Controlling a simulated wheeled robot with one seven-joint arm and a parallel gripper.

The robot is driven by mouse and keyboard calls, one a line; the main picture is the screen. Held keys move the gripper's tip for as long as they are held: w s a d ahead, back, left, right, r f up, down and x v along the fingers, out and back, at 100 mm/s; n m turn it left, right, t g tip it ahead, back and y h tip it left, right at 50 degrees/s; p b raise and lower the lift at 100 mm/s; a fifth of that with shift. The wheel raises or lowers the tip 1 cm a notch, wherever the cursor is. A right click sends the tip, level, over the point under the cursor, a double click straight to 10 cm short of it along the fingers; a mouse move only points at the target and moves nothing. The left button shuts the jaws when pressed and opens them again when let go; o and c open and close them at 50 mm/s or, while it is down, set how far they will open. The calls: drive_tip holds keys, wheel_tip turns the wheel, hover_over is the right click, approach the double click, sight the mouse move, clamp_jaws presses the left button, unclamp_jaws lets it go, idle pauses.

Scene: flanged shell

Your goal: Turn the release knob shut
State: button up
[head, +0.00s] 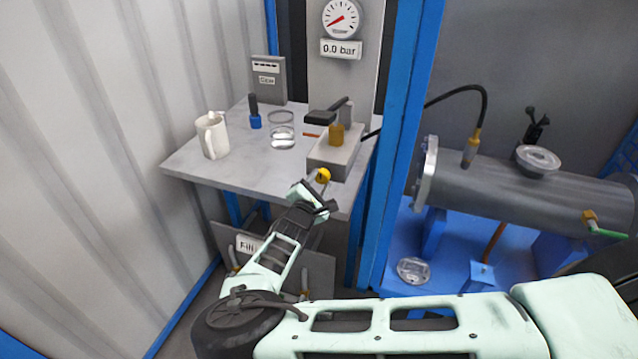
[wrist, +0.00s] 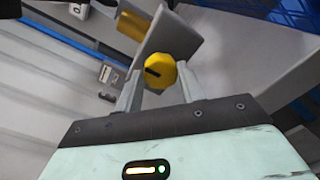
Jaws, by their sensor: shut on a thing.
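The release knob (head: 323,175) is a small yellow knob on the front of the grey pump block (head: 330,155) at the table's front right. In the wrist view the yellow knob (wrist: 160,71) shows a dark slot mark and sits between the two fingers. My gripper (head: 317,180) reaches up to it from below and in front. In the wrist view my gripper (wrist: 159,80) is shut on the knob, one finger on each side. The pressure gauge (head: 342,18) above reads about zero, and its label (head: 341,48) says 0.0 bar.
A blue post (head: 400,130) rises just right of the table. A large grey flanged shell (head: 500,190) lies beyond it.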

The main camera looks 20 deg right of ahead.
drive_tip(key=o, duration=1)
drive_tip(key=shift+c, duration=0.2)
drive_tip(key=shift+f, duration=0.1)
